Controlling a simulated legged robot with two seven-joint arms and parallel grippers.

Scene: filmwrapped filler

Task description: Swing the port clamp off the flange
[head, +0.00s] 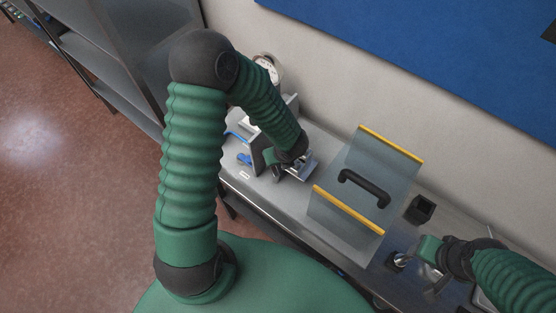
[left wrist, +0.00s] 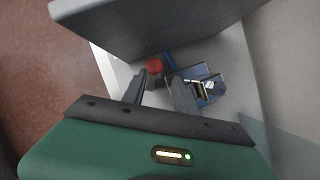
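My left gripper (head: 283,168) is over the bench beside a grey machine (head: 256,148), partly hidden by my left arm. In the left wrist view its two dark fingers (left wrist: 160,84) are apart, with a red knob (left wrist: 153,66) by the left fingertip; I cannot tell whether they touch. A metal fitting with blue parts (left wrist: 207,86) lies right of the fingers, and a metal bracket (head: 303,166) shows in the head view. I cannot tell which part is the clamp or the flange. My right gripper (head: 420,272) is by a small metal cylinder (head: 397,262); its fingers are unclear.
A clear panel box with yellow edges (head: 372,148) and a black handle (head: 364,188) stands mid-bench, between my grippers. A black square holder (head: 420,209) is right of it. Blue parts (head: 244,159) sit at the machine's left. A metal shelf (head: 110,45) stands at upper left.

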